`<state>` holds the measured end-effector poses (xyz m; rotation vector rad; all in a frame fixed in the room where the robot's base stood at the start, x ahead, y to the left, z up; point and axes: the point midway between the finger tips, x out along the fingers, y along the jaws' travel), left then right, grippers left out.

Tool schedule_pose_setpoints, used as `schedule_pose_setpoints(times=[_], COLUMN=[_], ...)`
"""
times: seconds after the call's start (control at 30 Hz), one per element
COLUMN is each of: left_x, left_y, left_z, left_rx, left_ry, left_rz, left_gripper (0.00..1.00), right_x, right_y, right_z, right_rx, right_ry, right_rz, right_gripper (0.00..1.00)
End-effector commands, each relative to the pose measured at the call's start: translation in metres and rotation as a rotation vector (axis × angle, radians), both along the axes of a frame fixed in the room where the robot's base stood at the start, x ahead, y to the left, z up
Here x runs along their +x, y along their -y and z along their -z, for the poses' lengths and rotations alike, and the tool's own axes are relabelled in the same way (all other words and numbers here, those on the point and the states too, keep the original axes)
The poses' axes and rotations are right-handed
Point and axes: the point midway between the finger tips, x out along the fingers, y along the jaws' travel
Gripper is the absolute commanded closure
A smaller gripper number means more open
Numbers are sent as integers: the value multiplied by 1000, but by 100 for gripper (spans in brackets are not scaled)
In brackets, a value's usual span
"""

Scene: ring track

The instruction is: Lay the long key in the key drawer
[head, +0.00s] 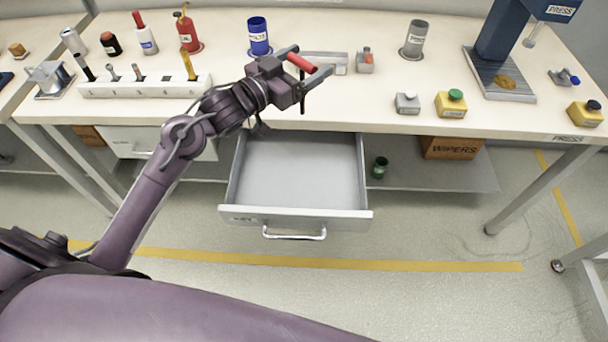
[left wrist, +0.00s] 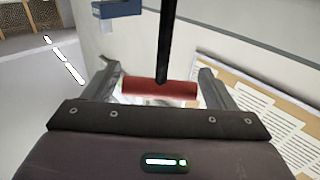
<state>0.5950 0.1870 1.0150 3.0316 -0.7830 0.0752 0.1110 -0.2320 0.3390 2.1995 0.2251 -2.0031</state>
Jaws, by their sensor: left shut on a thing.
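The long key has a red crossbar handle (head: 300,62) and a thin black shaft (head: 303,97). My left gripper (head: 307,63) is shut on the red handle, above the bench's front edge, with the shaft hanging down. In the left wrist view the red handle (left wrist: 160,88) lies between the fingers of the left gripper (left wrist: 160,92), and the shaft (left wrist: 165,40) runs up out of the picture. The drawer (head: 296,180) under the bench stands pulled out, and its visible floor is empty. The key is above and behind its open space. My right gripper is not in view.
The bench top (head: 360,110) holds a white socket block (head: 145,88), a blue cup (head: 258,37), a grey cup (head: 414,38), yellow button boxes and a press (head: 497,60). A wooden wipers box (head: 452,148) and green can (head: 380,167) stand right of the drawer.

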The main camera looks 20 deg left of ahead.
Motion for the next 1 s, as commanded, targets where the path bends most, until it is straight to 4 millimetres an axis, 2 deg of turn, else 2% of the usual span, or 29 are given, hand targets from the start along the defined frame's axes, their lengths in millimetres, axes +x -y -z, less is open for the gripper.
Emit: schedule_pose_setpoints(times=[0.03, 0.13, 0.23, 0.6, 0.7, 1.0], left_x=[5, 8, 8, 7, 7, 7], left_y=[-4, -7, -8, -7, -8, -7], left_z=[5, 8, 25, 123, 144, 175], left_rx=[1, -3, -6, -6, -5, -4], left_ry=[6, 5, 0, 0, 3, 4], left_rz=[13, 29, 32, 31, 30, 31], left_gripper=[45, 45, 45, 45, 45, 45], right_x=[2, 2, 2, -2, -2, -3], right_y=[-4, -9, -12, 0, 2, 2], right_z=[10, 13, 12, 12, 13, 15], right_rx=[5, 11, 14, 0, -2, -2], right_ry=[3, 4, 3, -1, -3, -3], right_rz=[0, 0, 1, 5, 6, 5], right_gripper=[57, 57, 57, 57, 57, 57])
